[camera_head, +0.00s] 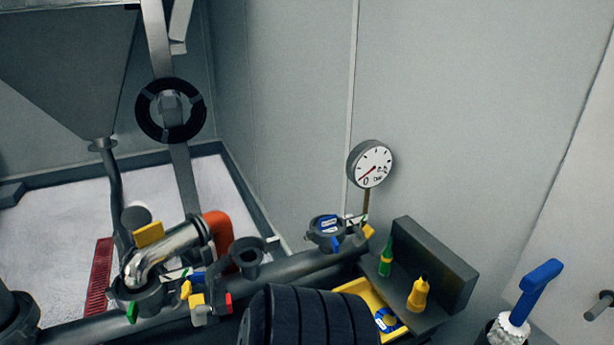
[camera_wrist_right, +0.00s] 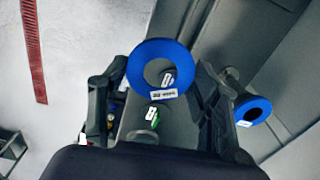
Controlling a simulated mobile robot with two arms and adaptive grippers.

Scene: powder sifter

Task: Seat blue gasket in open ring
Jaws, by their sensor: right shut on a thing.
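A blue ring-shaped gasket (camera_wrist_right: 137,66) with a small white label is between the fingers of my right gripper (camera_wrist_right: 156,78) in the right wrist view. The gripper is shut on it by its sides. A second blue ring (camera_wrist_right: 262,106) shows at the right of that view, apart from the gripper. In the head view, an open dark ring-like fitting (camera_head: 248,255) stands on the grey pipe, right of an orange elbow. A clamp with blue labels (camera_head: 327,230) stands farther right. I cannot tell which is the open ring. My left gripper is out of view.
A chrome elbow (camera_head: 160,255) and an orange elbow (camera_head: 219,238) stand at the left. A gauge (camera_head: 371,164) rises behind the pipe. A yellow tray (camera_head: 362,290) holding a blue ring, small bottles (camera_head: 418,295) and a blue-handled brush (camera_head: 535,285) are right.

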